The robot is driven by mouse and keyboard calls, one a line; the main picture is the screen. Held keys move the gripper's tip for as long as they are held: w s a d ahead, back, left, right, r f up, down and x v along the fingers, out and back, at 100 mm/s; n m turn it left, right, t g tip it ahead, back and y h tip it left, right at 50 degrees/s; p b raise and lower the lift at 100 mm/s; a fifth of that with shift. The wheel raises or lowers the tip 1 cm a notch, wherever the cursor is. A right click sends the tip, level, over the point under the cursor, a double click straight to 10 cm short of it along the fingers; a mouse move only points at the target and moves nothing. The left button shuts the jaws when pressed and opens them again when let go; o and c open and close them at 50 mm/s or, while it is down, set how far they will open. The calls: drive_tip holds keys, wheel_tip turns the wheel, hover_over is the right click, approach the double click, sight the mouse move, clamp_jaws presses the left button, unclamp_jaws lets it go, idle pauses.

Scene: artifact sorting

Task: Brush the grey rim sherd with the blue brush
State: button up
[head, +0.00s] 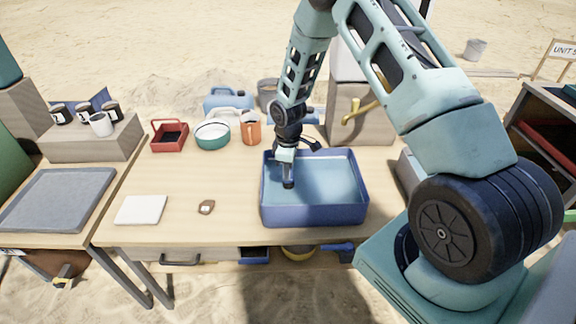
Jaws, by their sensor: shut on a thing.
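My gripper (287,174) points down inside the left part of a blue open tub (316,213) on the table. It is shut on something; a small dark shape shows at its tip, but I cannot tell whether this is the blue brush. A small brown sherd-like piece with a pale patch (206,207) lies on the table left of the tub, apart from the gripper. I cannot make out a grey rim sherd or a blue brush for certain.
A white flat pad (140,210) lies at the table's front left. A grey tray (58,200) is on the left table. The table's middle left is clear.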

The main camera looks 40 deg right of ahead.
drive_tip(key=shift+s+a, duration=0.2)
drive_tip(key=shift+s, duration=0.1)
drive_tip(key=shift+w+d, duration=0.7)
drive_tip(key=shift+w, duration=0.35)
drive_tip(key=shift+s+a, duration=0.7)
drive_tip(key=shift+s, duration=0.35)
drive_tip(key=shift+w+d, duration=0.35)
drive_tip(key=shift+w, duration=0.2)
drive_tip(key=shift+w+d, duration=0.35)
drive_tip(key=shift+w, duration=0.2)
drive_tip(key=shift+s+a+p, duration=0.15)
drive_tip(key=shift+s+a, duration=0.2)
drive_tip(key=shift+s, duration=0.2)
drive_tip(key=shift+s+a+p, duration=0.15)
drive_tip(key=shift+s+a, duration=0.2)
drive_tip(key=shift+s, duration=0.2)
drive_tip(key=shift+w+d, duration=0.75)
drive_tip(key=shift+w, duration=0.35)
drive_tip(key=shift+s+a, duration=0.75)
drive_tip(key=shift+s, duration=0.3)
drive_tip(key=shift+w+d+f, duration=0.1)
drive_tip(key=shift+w+d, duration=0.65)
drive_tip(key=shift+w, duration=0.25)
